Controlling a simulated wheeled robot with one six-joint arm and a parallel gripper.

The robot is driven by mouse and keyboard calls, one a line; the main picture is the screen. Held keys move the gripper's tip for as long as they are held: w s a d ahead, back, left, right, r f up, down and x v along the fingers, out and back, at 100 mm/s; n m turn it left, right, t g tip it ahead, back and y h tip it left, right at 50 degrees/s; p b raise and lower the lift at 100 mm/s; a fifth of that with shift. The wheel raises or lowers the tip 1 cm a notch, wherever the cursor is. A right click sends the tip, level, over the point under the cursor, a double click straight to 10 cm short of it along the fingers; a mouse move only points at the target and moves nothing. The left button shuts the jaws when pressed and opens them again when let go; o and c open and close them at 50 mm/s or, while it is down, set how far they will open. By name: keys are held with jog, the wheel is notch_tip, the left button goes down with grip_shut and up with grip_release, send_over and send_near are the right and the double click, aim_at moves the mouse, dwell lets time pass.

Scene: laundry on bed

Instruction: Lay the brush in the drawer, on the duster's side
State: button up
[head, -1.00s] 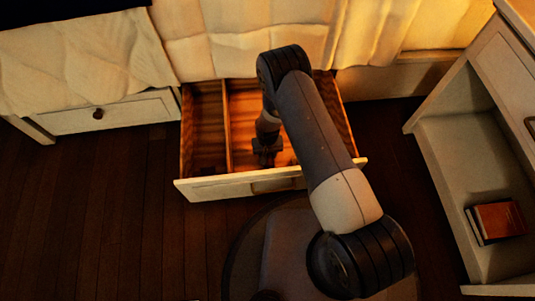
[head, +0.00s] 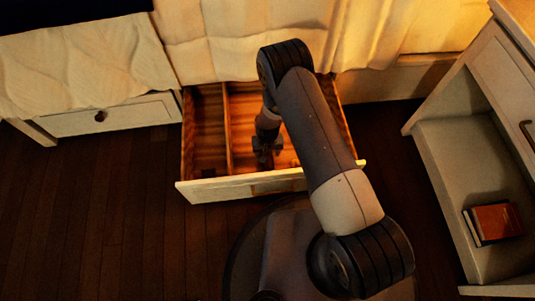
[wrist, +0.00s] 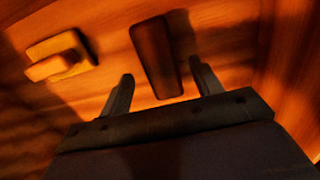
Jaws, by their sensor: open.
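The drawer (head: 215,191) is pulled open, with a divider (head: 227,128) splitting it into a narrow left and a wider right compartment. My gripper (head: 268,156) is inside the right compartment, pointing down. In the wrist view my gripper (wrist: 162,72) is open, its fingers apart on either side of the near end of a dark brown oblong piece, which looks like the brush (wrist: 154,55). It lies on the wooden floor, with gaps to both fingers. Left of it lies a yellowish block with a raised grip, possibly the duster (wrist: 60,58). My arm hides part of the drawer.
A white shelf unit (head: 440,155) stands at the right with an orange-brown book (head: 497,222) in it. A bed with pale bedding (head: 95,65) and a closed drawer (head: 110,116) is at the left. Curtains (head: 235,45) hang behind. The dark floor at left is clear.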

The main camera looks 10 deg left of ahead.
notch_tip(320, 180, up, 9)
jog(key=p, duration=0.2)
jog(key=shift+p, duration=0.35)
